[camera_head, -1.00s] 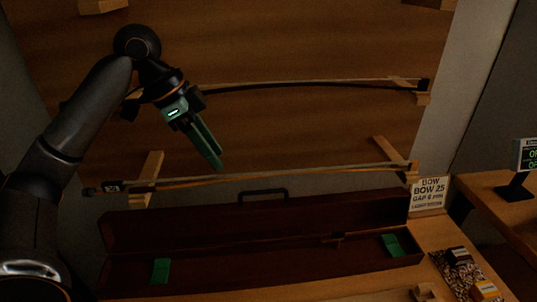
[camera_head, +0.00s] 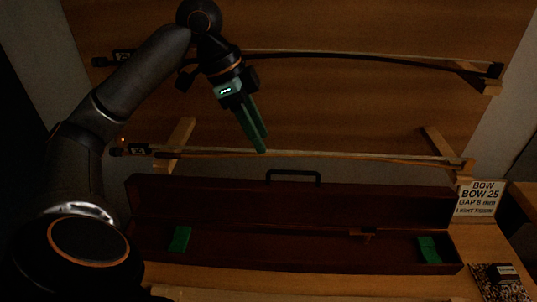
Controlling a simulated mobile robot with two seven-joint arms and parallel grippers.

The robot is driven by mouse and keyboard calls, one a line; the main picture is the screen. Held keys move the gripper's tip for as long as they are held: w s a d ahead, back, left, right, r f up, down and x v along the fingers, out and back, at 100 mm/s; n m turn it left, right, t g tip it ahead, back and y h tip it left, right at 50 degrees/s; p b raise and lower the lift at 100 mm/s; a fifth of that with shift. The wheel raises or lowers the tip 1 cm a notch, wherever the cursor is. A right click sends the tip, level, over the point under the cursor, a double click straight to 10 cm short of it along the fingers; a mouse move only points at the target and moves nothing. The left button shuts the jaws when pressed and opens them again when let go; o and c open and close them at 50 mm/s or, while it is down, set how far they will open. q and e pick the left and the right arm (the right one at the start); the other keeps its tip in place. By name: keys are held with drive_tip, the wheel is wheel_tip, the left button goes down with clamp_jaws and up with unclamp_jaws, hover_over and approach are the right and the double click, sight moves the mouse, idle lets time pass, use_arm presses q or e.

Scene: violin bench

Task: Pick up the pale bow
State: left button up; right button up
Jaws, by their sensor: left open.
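The pale bow (camera_head: 350,157) lies level across two wooden pegs on the upright wooden board, the lower of two bows. Its dark frog end (camera_head: 137,150) is at the left. My left gripper (camera_head: 259,143) points down with green fingers, and its tips overlap the middle of the bow's stick in the picture. It is open, and I cannot tell whether the tips touch the stick. My right gripper is not in view.
A darker bow (camera_head: 360,62) hangs above on its own pegs, close behind my left wrist. Below stands an open dark case (camera_head: 290,205) with a handle and green pads. A sign (camera_head: 481,198) stands at the right. A small box (camera_head: 500,275) is at lower right.

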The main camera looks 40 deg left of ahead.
sight(268, 151)
use_arm(q)
drive_tip(key=x, duration=0.3)
drive_tip(key=shift+w+f, duration=0.25)
drive_tip(key=shift+f, duration=0.1)
clamp_jaws()
idle(0.4)
